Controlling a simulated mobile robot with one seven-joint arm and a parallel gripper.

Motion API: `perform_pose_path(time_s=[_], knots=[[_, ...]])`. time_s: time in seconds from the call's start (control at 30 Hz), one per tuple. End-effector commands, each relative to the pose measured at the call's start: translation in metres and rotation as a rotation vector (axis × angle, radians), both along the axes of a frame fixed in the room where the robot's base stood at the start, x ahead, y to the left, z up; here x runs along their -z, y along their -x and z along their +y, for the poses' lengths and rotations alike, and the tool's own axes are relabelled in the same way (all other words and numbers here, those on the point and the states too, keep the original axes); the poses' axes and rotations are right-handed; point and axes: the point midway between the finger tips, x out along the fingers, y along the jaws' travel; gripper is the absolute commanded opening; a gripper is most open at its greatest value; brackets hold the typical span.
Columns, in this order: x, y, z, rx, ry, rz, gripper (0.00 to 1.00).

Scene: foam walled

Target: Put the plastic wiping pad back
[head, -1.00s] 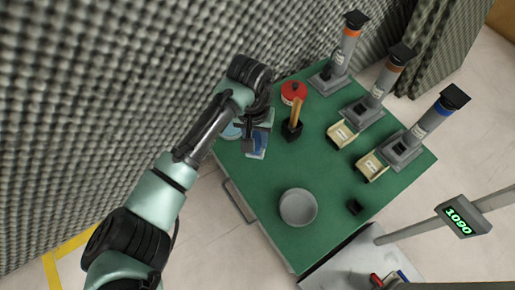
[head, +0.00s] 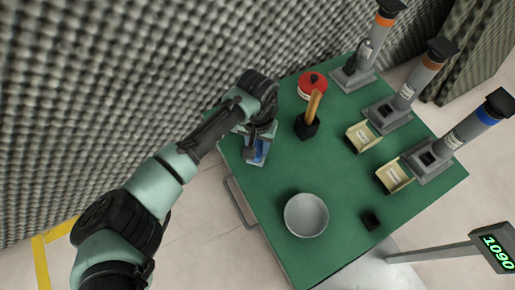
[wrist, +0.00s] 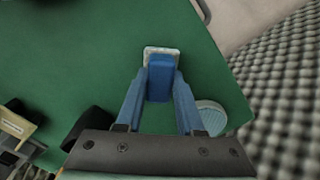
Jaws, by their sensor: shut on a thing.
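My gripper (wrist: 160,78) points down over the near-left part of the green table (wrist: 90,50). In the wrist view its two blue fingers close on a blue block, which I take to be the plastic wiping pad (wrist: 158,88). A pale grey rectangular edge (wrist: 161,50) shows around the block's far end; I cannot tell whether it is part of the pad or a holder beneath. In the head view the blue pad (head: 262,147) shows partly below my gripper (head: 252,140), which hides the rest. Whether the pad touches the table is unclear.
A pale round disc (wrist: 212,117) lies beside my right finger in the wrist view. A black block with a wooden handle (head: 307,125), a red tin (head: 312,85), a grey bowl (head: 306,215) and several dispensers stand rightward. A foam wall (head: 90,90) rises close behind my arm.

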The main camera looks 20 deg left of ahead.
Motion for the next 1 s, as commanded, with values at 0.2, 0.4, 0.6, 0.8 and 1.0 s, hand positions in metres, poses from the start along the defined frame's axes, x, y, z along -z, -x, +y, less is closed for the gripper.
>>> perform_pose_path(time_s=[0.2, 0.4, 0.6, 0.8, 1.0], knots=[[-0.001, 0.0, 0.0, 0.0, 0.0, -0.001, 0.0], [0.002, 0.0, 0.0, 0.0, 0.0, 0.0, 0.51], [0.002, 0.0, 0.0, 0.0, 0.0, -0.001, 0.66], [0.001, 0.0, 0.0, 0.001, -0.001, -0.001, 0.66], [-0.025, 0.0, -0.001, 0.0, 0.002, 0.0, 0.66]])
